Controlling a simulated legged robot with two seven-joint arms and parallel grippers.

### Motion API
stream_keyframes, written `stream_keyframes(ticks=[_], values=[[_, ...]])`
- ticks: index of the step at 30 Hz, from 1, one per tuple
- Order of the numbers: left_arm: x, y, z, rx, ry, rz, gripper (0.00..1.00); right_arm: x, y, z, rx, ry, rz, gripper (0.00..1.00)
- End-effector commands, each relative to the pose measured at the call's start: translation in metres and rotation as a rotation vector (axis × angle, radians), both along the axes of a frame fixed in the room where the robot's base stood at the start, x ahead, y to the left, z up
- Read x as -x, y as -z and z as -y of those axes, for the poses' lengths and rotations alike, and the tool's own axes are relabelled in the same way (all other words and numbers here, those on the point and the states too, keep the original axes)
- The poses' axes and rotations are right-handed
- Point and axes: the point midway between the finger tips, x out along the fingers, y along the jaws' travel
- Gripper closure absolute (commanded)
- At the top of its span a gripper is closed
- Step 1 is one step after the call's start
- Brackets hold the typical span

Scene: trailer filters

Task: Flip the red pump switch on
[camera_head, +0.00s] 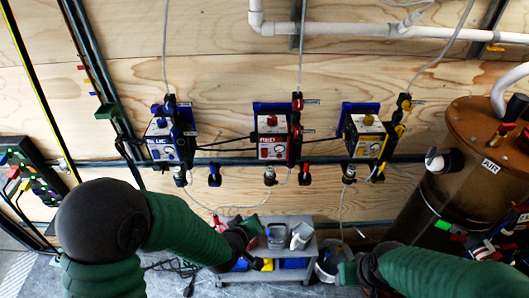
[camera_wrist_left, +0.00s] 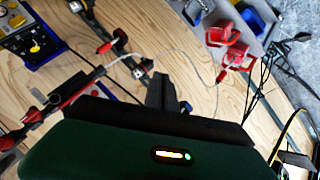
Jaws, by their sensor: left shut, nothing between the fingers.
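The red pump (camera_head: 272,125), a box labelled RED, hangs on the plywood wall in the middle of the head view. It stands between the blue pump (camera_head: 165,135) and the yellow pump (camera_head: 366,130). The position of its switch is too small to tell. My left gripper (camera_head: 250,228) is shut and empty, below and slightly left of the red pump, apart from it. In the left wrist view, its dark fingers (camera_wrist_left: 166,90) point toward the wall. My right gripper (camera_head: 346,272) is low, right of the shelf, and its jaws are unclear.
A grey shelf (camera_head: 262,276) with bins stands below the pumps. A brown tank labelled AIR (camera_head: 470,150) stands at right. White pipes (camera_head: 340,29) run along the top. Loose hoses and cables hang around the pumps. A dark panel (camera_head: 30,180) is at far left.

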Motion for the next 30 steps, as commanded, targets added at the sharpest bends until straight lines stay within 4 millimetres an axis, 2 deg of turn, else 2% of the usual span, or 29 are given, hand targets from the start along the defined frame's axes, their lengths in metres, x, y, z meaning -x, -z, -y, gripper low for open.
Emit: stream_keyframes(ticks=[1,3,5,9,12,16,25,30], values=[[-0.010,-0.017,0.016,0.097,-0.063,0.053,1.00,0.000,-0.020,0.000,0.000,0.000,0.000,0.53],[-0.024,-0.033,0.033,0.248,-0.172,0.143,1.00,0.000,-0.033,0.000,0.000,0.000,0.000,0.53],[-0.032,-0.047,0.042,0.374,-0.268,0.218,1.00,0.000,-0.044,0.000,0.000,0.000,0.000,0.53],[-0.036,-0.074,0.046,0.617,-0.471,0.364,1.00,0.000,-0.062,0.000,0.000,0.000,0.000,0.53],[-0.033,-0.084,0.042,0.722,-0.565,0.435,1.00,0.000,-0.068,0.000,0.000,0.000,0.000,0.53],[-0.030,-0.090,0.038,0.780,-0.619,0.482,1.00,0.000,-0.070,0.000,0.000,0.000,-0.001,0.53],[-0.030,-0.090,0.037,0.783,-0.622,0.490,1.00,0.000,-0.068,0.000,0.000,0.000,-0.001,0.53],[-0.045,-0.090,0.035,0.782,-0.624,0.491,1.00,0.000,-0.074,0.000,0.000,0.000,0.000,0.53]])
